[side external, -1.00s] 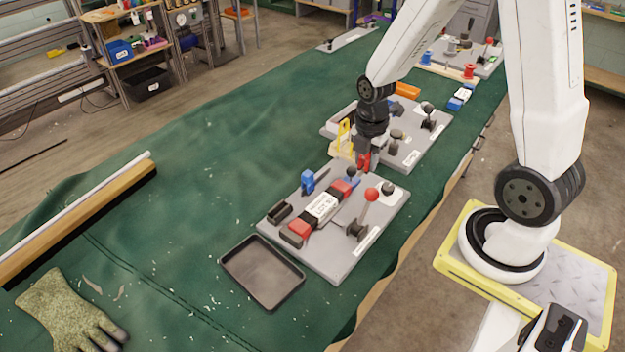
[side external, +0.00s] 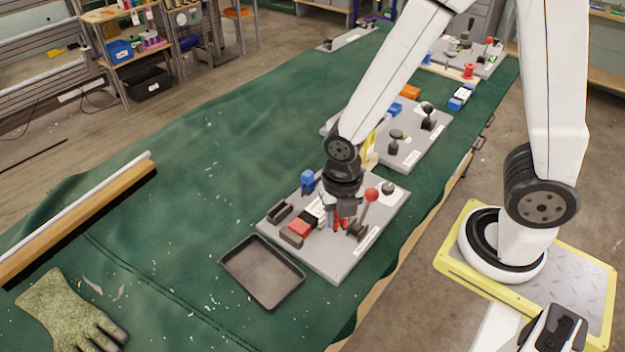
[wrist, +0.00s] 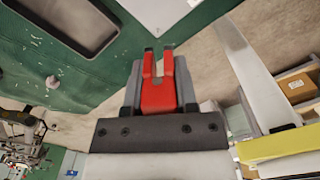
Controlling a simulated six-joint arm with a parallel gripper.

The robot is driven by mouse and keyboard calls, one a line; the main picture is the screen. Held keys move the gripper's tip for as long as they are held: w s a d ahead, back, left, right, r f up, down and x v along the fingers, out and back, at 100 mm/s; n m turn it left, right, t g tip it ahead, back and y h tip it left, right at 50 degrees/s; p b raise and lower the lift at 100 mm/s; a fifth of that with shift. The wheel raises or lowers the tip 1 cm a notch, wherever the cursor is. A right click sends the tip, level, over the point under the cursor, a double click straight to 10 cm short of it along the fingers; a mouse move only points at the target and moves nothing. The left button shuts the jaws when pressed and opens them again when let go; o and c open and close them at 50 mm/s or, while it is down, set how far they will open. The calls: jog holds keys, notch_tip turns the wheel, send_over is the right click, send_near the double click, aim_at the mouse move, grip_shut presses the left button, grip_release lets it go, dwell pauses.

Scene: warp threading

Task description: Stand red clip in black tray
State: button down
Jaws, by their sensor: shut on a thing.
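The red clip (wrist: 159,92) is a small forked red piece, held between the jaws of my gripper (wrist: 158,60) in the wrist view, its two prongs pointing away from the wrist. In the side view the red clip (side external: 341,222) shows below my gripper (side external: 341,208), over the near grey fixture board. The black tray (side external: 262,272) lies flat and empty on the green cloth, left of and nearer than that board. A corner of the black tray (wrist: 112,37) shows at the upper left in the wrist view.
The near grey board (side external: 337,265) carries a red-knobbed lever (side external: 371,196), a blue clip (side external: 308,181) and a red-ended block (side external: 300,228). A glove (side external: 65,308) and a wooden beam (side external: 80,215) lie to the left. Green cloth around the tray is mostly clear.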

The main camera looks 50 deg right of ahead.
jog(key=s+a+n, duration=0.6)
jog(key=shift+a+f, duration=0.2)
jog(key=shift+a, duration=0.05)
send_over(275, 285)
jog(key=shift+s+d+f, duration=0.1)
jog(key=shift+f, duration=2.25)
jog(key=shift+s+f, duration=0.1)
jog(key=shift+f, duration=2.2)
jog(key=shift+f, duration=0.1)
jog(key=shift+w+f, duration=0.2)
jog(key=shift+f, duration=1.55)
jog(key=shift+f, duration=0.15)
